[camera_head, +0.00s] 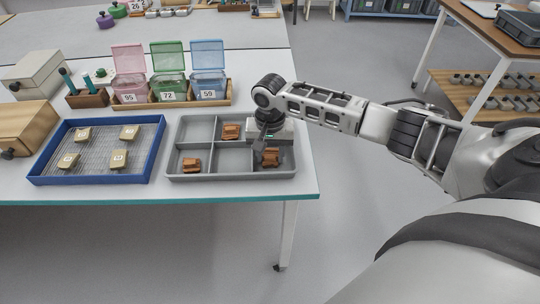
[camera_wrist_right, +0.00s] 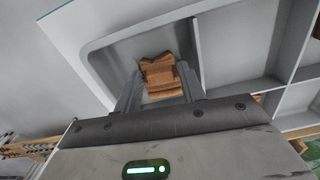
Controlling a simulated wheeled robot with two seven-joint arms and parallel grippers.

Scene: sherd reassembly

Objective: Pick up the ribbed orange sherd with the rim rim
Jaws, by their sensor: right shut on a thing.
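Orange-brown ribbed sherds lie in the grey divided tray (camera_head: 228,176). A third sherd (camera_head: 270,158) is in the front right compartment, at my right gripper (camera_head: 262,145). In the right wrist view this ribbed orange sherd (camera_wrist_right: 160,76) sits between the two fingers of the right gripper (camera_wrist_right: 160,86), which are shut on it. It is still low in its compartment. I cannot tell whether it touches the floor. My left gripper is not in view.
A blue-rimmed tray (camera_head: 38,180) with several tan tagged pieces stands left of the grey tray. Behind are pink, green and blue lidded boxes (camera_head: 208,88) in a wooden holder. The table's front edge (camera_head: 240,200) is close to the grey tray.

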